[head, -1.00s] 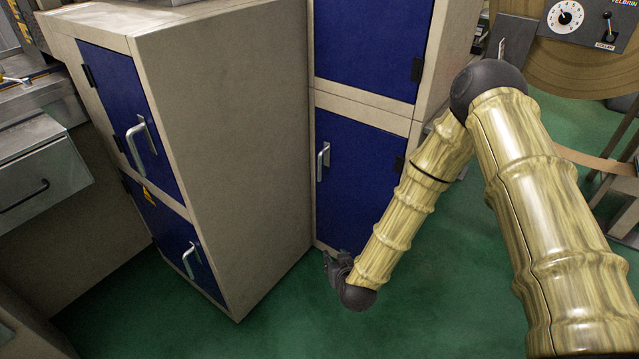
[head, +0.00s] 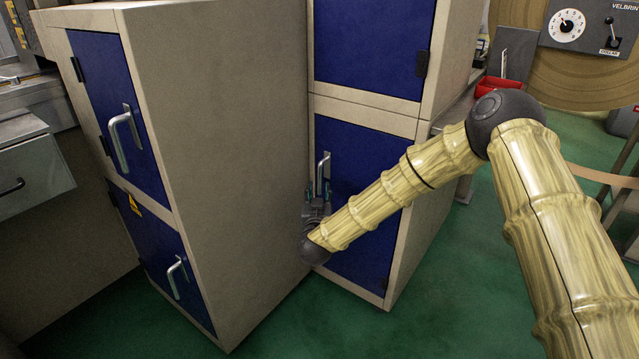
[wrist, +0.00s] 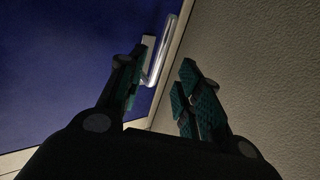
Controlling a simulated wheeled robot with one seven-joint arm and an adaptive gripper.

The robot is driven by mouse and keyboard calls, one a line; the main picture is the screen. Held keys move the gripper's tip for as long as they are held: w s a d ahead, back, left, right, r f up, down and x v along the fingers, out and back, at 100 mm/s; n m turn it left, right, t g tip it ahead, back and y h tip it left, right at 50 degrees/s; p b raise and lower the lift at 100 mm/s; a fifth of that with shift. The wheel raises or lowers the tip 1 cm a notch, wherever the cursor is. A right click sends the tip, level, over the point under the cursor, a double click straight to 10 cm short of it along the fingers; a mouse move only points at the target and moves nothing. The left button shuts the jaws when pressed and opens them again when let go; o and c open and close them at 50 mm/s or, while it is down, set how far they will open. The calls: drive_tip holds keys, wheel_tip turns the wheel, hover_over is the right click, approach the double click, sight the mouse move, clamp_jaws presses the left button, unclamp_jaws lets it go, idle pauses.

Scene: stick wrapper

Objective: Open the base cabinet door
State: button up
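The blue base cabinet door (head: 362,160) is shut, low in the cabinet at the middle. Its upright silver handle (head: 323,174) is near the door's left edge, and it also shows in the wrist view (wrist: 164,52). My gripper (head: 318,190) is at the lower part of the handle, close to the door. In the wrist view my gripper (wrist: 162,88) is open, with teal pads apart. The handle lies beyond the fingertips, nearer the left finger. I cannot tell whether any finger touches it.
A beige cabinet side (head: 220,130) stands close to the left of the handle and fills the right of the wrist view. Another blue door (head: 368,45) is above. Green floor (head: 450,290) is clear at the lower right.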

sight(320, 181)
drive_tip(key=w+b, duration=0.1)
drive_tip(key=w, duration=0.7)
drive_tip(key=shift+d+f+b, duration=0.1)
drive_tip(key=shift+d+b, duration=0.1)
drive_tip(key=shift+b, duration=0.15)
clamp_jaws()
